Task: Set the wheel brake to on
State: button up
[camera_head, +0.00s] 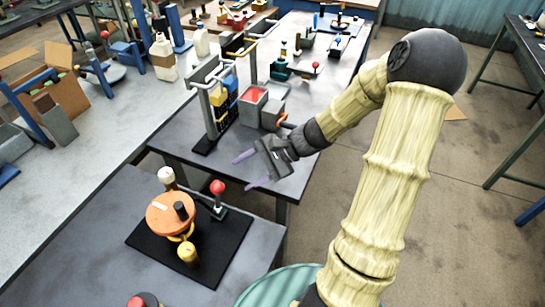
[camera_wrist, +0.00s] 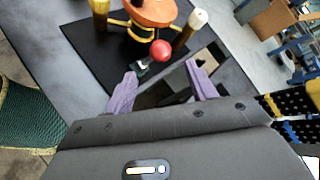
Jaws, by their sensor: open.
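An orange wheel (camera_head: 171,213) with a black knob stands on a black base plate (camera_head: 228,250) on the near table. At its right side is a lever with a red ball (camera_head: 217,187), which stands up from a small bracket. I take this lever as the wheel brake; its setting is not readable. My gripper (camera_head: 243,172) is open and empty, above and to the right of the red ball. In the wrist view, the red ball (camera_wrist: 160,50) shows just beyond the open purple fingers (camera_wrist: 159,72), apart from them. The orange wheel (camera_wrist: 152,12) is behind it.
A cream-topped post (camera_head: 166,176) and a yellow post (camera_head: 188,252) stand beside the wheel. On the farther table are a grey frame (camera_head: 209,110) and an open container with red contents (camera_head: 253,103). Another red knob (camera_head: 137,301) shows at the bottom edge.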

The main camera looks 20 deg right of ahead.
jog(key=v, duration=0.7)
jog(key=shift+d, duration=0.15)
jog(key=shift+s, duration=0.1)
jog(key=s+a+f+n+h+p, duration=0.1)
jog(key=s+a+n+h, duration=0.3)
jog(key=s+n+h, duration=0.4)
jog(key=n+h, duration=0.3)
jog(key=n, duration=0.1)
jog(key=shift+a+h, duration=0.3)
jog(key=shift+h, duration=0.1)
dwell(2.1)
